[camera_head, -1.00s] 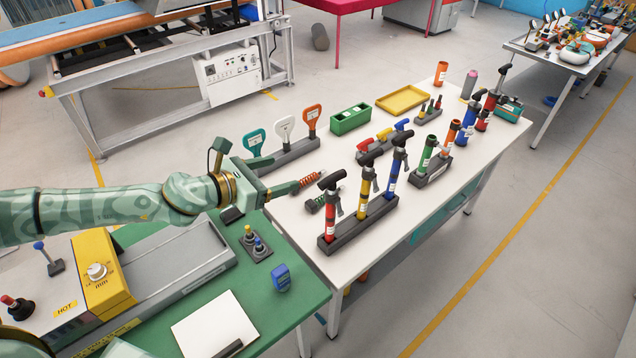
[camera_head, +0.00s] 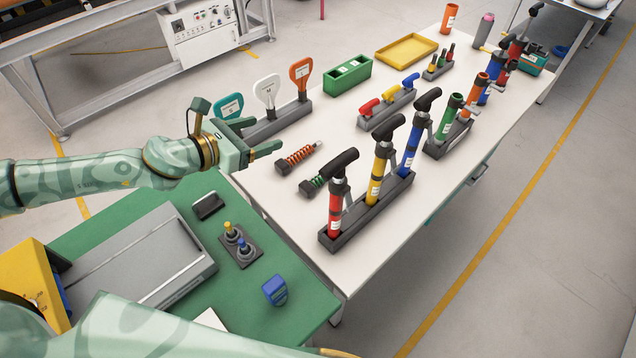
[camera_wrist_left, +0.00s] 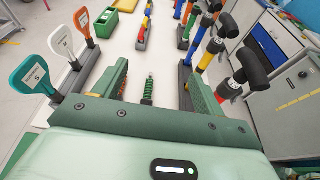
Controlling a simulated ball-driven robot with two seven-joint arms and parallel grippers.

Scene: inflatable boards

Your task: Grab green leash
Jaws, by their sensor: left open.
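The green leash (camera_head: 313,186) is a short coiled cord with a dark end. It lies on the white table, partly hidden by the black handle of the red pump in the head view. In the left wrist view the green leash (camera_wrist_left: 149,88) shows between my two fingers, ahead of the palm. My left gripper (camera_head: 257,137) is open and empty over the table's near-left edge, left of the leash; it also shows in the left wrist view (camera_wrist_left: 155,72). My right gripper is not in view.
An orange coiled leash (camera_head: 297,156) lies just behind the green one, near a finger. A rack (camera_head: 345,236) of red, yellow and blue pumps stands close on the right. Paddle-shaped tools (camera_head: 266,92) stand behind the gripper. A green bench (camera_head: 185,262) adjoins the table.

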